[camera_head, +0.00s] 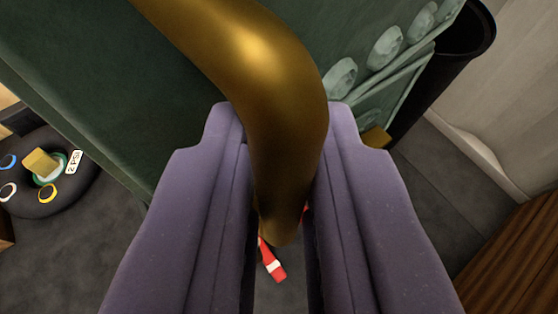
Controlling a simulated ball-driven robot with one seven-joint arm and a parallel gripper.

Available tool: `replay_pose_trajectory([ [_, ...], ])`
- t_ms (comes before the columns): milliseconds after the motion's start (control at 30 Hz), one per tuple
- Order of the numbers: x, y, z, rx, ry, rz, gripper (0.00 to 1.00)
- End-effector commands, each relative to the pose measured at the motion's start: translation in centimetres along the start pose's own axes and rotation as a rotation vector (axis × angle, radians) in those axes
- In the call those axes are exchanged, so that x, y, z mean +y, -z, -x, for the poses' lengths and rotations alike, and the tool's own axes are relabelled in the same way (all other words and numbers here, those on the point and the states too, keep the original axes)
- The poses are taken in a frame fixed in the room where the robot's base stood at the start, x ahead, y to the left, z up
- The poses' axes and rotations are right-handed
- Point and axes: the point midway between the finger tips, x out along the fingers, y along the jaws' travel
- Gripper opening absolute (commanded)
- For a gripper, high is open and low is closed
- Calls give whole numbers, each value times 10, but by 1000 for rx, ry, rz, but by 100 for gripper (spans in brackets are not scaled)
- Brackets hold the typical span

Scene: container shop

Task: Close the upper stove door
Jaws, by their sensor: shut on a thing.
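A thick, curved brass handle (255,55) runs from the top of the view down between the fingers of my gripper (280,215). The two purple fingers are shut on the handle, one on each side. Behind it is a dark green panel (100,60), which looks like the stove door. I cannot tell from this close view how far the door is open. Pale green raised ornament (385,50) runs along the right part of the green surface. The handle and fingers hide part of the panel.
A dark round ring-shaped object (60,195) with coloured rings lies on the grey floor at the left. A red and white item (272,262) lies below the fingers. A black cylinder (470,35) stands at upper right. Wooden furniture (510,265) stands at lower right.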

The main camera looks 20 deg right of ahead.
Motion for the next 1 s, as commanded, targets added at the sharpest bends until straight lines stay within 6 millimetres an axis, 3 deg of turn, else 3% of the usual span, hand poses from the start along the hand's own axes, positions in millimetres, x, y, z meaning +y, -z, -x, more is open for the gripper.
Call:
replay_pose_trajectory([
  [67,0,0,0,-1,0,0,0],
  [100,0,0,0,-1,0,0,19],
  [133,0,0,0,-1,0,0,23],
  [467,0,1,5,-1,0,0,23],
  [800,0,2,64,-4,1,0,23],
  [1000,0,0,78,-1,1,1,23],
])
